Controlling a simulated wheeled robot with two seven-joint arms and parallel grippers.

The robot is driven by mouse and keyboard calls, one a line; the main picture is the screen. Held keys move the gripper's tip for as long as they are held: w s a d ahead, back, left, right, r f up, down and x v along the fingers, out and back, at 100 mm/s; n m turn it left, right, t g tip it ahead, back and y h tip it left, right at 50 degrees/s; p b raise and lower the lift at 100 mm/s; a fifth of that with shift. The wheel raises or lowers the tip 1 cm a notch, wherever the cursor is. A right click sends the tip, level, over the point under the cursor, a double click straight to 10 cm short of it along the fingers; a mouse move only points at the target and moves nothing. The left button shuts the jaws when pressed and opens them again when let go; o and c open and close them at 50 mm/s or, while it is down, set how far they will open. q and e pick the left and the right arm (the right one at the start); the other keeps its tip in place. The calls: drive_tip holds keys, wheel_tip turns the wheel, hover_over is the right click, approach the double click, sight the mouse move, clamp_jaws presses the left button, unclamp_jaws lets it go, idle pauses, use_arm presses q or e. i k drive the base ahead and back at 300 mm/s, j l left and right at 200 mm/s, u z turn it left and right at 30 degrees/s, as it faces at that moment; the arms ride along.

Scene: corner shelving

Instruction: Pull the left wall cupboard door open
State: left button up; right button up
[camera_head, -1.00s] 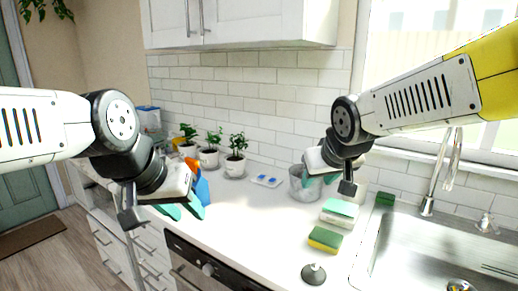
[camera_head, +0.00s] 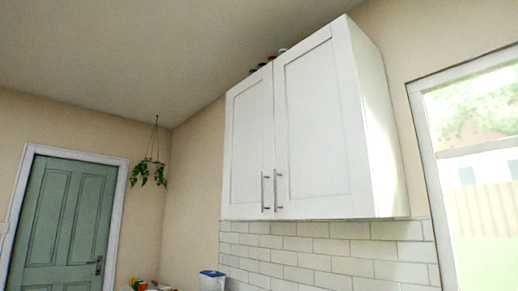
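The white wall cupboard hangs on the wall right of the middle of the head view. Its left door (camera_head: 243,150) and right door (camera_head: 313,125) are both shut. Each door has a vertical metal bar handle near the lower inner edge: the left door handle (camera_head: 263,192) and the right door handle (camera_head: 276,189) stand side by side. Neither of my grippers shows in the head view now, so their state is hidden.
A tiled wall (camera_head: 310,250) runs below the cupboard. A window (camera_head: 475,170) is at the right. A hanging plant (camera_head: 150,172) and a green door (camera_head: 65,225) are at the left. A blue-lidded container (camera_head: 212,279) shows at the bottom edge. Small items sit on top of the cupboard.

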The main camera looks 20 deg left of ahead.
sight(249, 163)
drive_tip(key=i+j+u, duration=0.1)
drive_tip(key=u, duration=0.35)
drive_tip(key=j+u, duration=0.1)
drive_tip(key=u, duration=0.3)
drive_tip(key=i+u, duration=0.2)
drive_tip(key=u, duration=0.25)
drive_tip(key=i+j+u, duration=0.1)
drive_tip(key=u, duration=0.3)
